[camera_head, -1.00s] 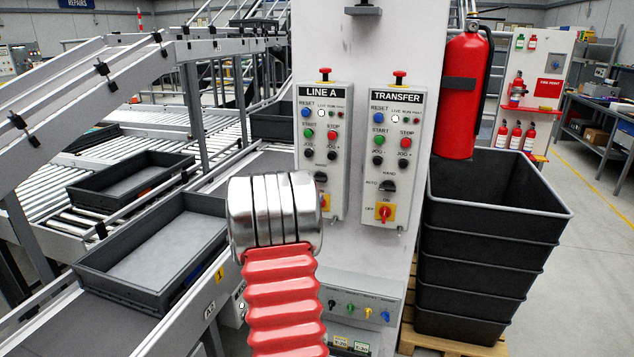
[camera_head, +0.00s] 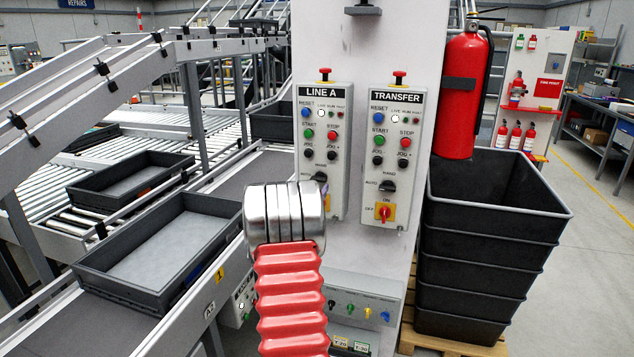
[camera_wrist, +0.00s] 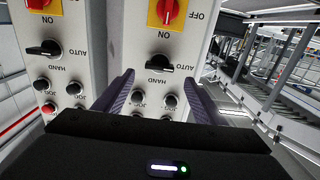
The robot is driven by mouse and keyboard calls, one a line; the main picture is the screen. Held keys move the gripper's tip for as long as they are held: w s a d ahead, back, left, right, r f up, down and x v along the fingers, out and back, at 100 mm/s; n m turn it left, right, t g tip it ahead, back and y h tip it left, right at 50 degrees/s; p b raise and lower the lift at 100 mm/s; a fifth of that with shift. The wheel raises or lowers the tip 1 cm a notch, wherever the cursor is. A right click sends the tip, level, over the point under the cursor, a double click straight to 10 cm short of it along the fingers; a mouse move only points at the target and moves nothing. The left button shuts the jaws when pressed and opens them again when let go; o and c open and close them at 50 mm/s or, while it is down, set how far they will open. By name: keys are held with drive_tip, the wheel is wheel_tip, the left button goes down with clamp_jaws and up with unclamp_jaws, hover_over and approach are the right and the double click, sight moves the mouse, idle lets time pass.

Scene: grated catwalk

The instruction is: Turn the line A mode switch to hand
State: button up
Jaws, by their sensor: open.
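The line A panel (camera_head: 338,200) stands left of the transfer panel. Its black mode switch (camera_head: 320,178) shows just above my silver wrist, partly covered. In the wrist view, which is upside down, the line A mode switch (camera_wrist: 160,64) lies ahead between my two fingers, with its handle roughly sideways, along the AUTO side. The HAND label is below it in that picture. My gripper (camera_wrist: 164,82) is open, its dark fingers on either side of the switch in the picture. I cannot tell how much depth separates them. In the head view my arm hides the gripper.
The transfer panel (camera_head: 392,160) with its similar black switch (camera_head: 387,186) is close on the right. A red-and-yellow ON/OFF switch (camera_wrist: 167,12) sits beside the mode switch. A fire extinguisher (camera_head: 460,95) and stacked black bins (camera_head: 495,245) stand right; conveyors with grey trays (camera_head: 160,245) fill the left.

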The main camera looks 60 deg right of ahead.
drive_tip(key=w+d, duration=0.1)
drive_tip(key=d, duration=0.5)
drive_tip(key=shift+d, duration=0.3)
drive_tip(key=shift+c, duration=0.3)
